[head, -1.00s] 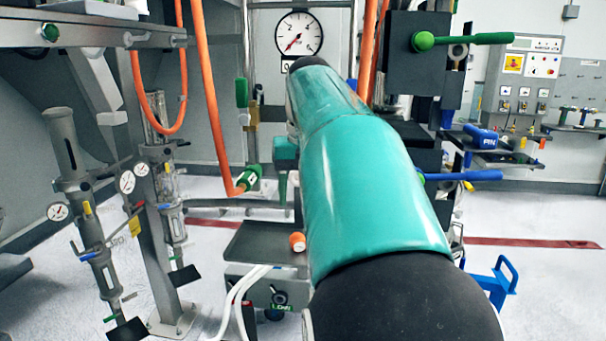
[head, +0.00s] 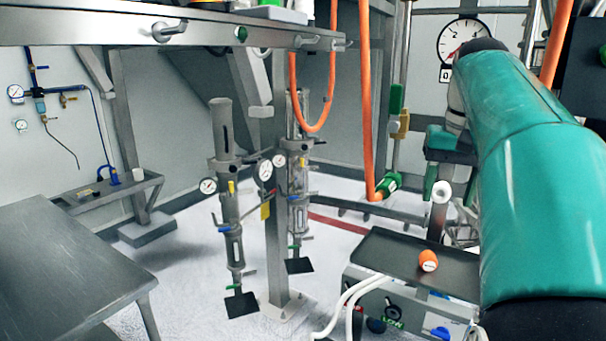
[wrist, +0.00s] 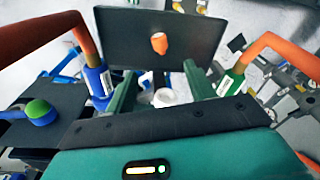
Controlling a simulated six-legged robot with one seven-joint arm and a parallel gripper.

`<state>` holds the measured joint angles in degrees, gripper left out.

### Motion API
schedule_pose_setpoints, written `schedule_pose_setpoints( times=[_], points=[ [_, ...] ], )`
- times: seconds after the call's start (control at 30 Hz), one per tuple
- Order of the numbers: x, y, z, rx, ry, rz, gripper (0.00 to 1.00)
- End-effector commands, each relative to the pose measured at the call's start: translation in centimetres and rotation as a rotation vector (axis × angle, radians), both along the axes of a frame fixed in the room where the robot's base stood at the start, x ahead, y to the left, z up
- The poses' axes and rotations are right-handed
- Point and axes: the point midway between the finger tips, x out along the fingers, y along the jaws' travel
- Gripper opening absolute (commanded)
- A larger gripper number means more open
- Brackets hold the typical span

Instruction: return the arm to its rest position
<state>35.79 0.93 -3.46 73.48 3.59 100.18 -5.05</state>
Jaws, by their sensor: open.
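My teal arm (head: 525,150) fills the right side of the head view and reaches away from me. My gripper (wrist: 162,90) shows in the wrist view with its two green fingers apart. A white round piece (wrist: 165,97) appears in the gap between them, and I cannot tell whether it touches either finger. In the head view the gripper (head: 450,182) is partly hidden by the arm, with a white piece (head: 440,191) by the fingers.
A dark tray (head: 390,249) on a control box holds an orange object (head: 428,260). Orange hoses (head: 367,110) hang near the arm. Gauged metal columns (head: 229,190) stand left of centre. A grey table (head: 70,265) is at lower left. Open floor (head: 190,255) lies between table and columns.

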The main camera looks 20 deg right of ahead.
Motion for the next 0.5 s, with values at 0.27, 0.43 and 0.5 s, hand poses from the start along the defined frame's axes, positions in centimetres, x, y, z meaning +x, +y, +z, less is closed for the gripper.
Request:
schedule_pose_setpoints(
  times=[0.27,0.43,0.5],
  points=[
    [0.3,3.5,-1.3,-0.022,-0.031,0.059,0.54],
    [0.0,10.1,-5.0,-0.066,-0.100,0.177,0.54],
    [-0.5,12.8,-6.8,-0.084,-0.133,0.228,0.54]
  ],
)
